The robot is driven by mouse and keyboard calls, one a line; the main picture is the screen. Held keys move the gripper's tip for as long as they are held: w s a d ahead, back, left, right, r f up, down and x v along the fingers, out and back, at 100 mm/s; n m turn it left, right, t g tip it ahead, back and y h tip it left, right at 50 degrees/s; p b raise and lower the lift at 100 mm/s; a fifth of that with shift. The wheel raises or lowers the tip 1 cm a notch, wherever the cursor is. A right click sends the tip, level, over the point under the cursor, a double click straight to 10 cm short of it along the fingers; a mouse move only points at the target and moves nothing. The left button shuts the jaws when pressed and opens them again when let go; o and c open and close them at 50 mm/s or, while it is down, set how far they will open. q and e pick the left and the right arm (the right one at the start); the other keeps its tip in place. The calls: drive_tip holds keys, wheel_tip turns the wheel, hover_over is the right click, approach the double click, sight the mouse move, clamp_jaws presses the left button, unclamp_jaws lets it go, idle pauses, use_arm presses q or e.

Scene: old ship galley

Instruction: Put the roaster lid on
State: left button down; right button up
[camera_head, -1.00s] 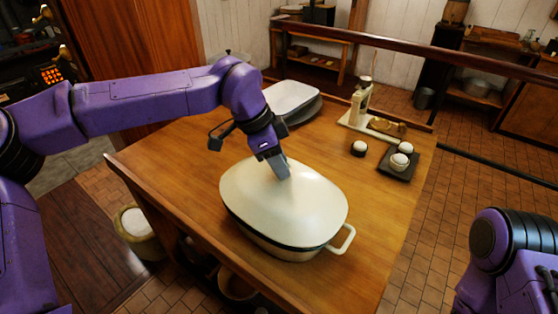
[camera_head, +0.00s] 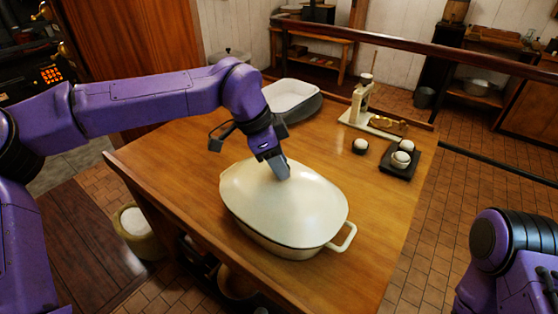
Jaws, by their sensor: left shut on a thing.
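The cream roaster lid (camera_head: 300,212) lies over the cream oval roaster (camera_head: 265,238) near the table's front edge. The lid covers the roaster's opening, and its edge looks close against the rim; I cannot tell whether it is fully seated. The roaster's right handle (camera_head: 343,238) sticks out past the lid. My left gripper (camera_head: 279,170) points down at the top of the lid and is shut on its handle, which the fingers hide. Only part of my right arm shows at the lower right; its gripper is out of the picture.
A white rectangular dish (camera_head: 291,97) stands on a dark piece at the table's back. The table's middle right is clear.

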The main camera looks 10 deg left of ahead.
use_arm(q)
drive_tip(key=shift+f, duration=0.3)
drive_tip(key=c, duration=0.7)
unclamp_jaws()
drive_tip(key=b+v, duration=0.2)
drive_tip(key=v, duration=0.8)
drive_tip(key=shift+a+r, duration=0.1)
drive_tip(key=shift+r, duration=0.2)
drive_tip(key=shift+r, duration=0.1)
